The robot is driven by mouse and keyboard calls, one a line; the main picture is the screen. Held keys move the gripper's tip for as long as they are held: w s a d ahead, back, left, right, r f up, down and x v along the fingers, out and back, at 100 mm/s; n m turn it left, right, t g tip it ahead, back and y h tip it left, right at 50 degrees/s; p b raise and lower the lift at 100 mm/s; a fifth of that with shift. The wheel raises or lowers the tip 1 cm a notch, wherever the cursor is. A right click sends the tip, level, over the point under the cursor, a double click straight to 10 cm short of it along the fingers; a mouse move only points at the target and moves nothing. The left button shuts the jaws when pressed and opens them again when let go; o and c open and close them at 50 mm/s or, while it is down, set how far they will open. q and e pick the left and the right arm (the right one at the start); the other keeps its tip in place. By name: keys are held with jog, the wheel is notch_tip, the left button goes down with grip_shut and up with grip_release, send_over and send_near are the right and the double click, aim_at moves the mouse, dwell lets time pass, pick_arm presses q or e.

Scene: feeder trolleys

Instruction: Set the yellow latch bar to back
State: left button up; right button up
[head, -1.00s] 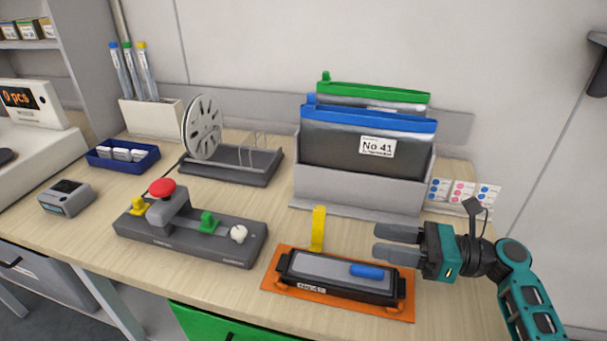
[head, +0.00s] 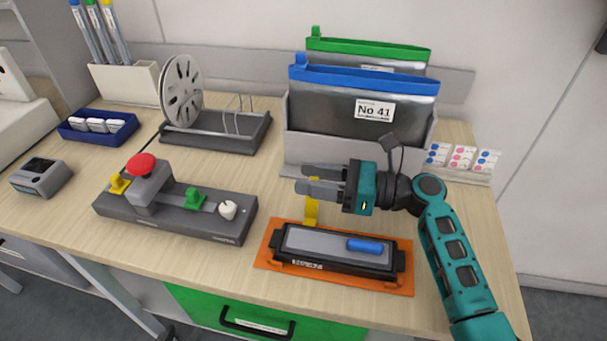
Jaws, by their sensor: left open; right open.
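The yellow latch bar (head: 311,211) stands upright at the back edge of the orange plate (head: 268,255), behind a dark box with a grey top (head: 315,243) and a blue piece (head: 365,246). My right gripper (head: 303,179) reaches in from the right with its fingers pointing left. It is open and empty. Its fingers cover the upper part of the bar; I cannot tell whether they touch it. My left gripper is not in view.
A grey holder (head: 300,150) with folders labelled No 41 stands close behind the gripper. A button box (head: 175,212) with a red knob sits to the left. A reel stand (head: 235,130) is at the back. Small dotted cards (head: 462,158) are at the right.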

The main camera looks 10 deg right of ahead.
jog(key=shift+x, duration=1.05)
grip_shut()
